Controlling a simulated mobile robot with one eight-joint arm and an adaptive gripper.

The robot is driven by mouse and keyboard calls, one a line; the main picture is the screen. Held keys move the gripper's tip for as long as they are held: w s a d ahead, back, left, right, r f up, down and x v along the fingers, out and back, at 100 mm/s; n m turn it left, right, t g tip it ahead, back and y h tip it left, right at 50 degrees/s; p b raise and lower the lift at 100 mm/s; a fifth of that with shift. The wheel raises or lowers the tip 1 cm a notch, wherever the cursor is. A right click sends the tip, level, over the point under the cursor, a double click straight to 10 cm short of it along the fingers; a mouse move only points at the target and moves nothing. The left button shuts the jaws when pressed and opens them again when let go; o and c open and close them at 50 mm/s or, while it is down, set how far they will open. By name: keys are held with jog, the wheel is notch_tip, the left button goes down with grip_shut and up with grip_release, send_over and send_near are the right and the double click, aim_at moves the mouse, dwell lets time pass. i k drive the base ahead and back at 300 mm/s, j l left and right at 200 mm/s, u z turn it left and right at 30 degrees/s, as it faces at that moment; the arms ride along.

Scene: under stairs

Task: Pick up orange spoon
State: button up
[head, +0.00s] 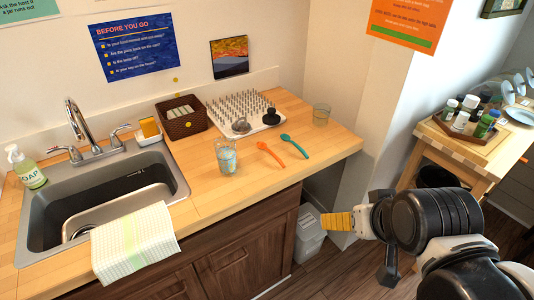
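The orange spoon (270,154) lies on the wooden countertop, to the right of a clear glass (225,157). A teal spoon (294,146) lies close beside it on the right. My gripper (362,238) is at the lower right, beyond the counter's right end and well apart from the spoon. One yellow-padded finger points left and a dark finger shows below it. The fingers look spread apart with nothing between them.
A sink (95,205) with a draped towel (134,244) is at left. The counter in front of the spoons is clear. A side table (468,150) stands at right.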

aim_at(263, 146)
jog(key=k+j+z, duration=0.15)
jog(key=j+z, duration=0.25)
jog(key=k+j+z, duration=0.2)
jog(key=z, duration=0.2)
jog(key=k+j+z, duration=0.25)
jog(key=z, duration=0.15)
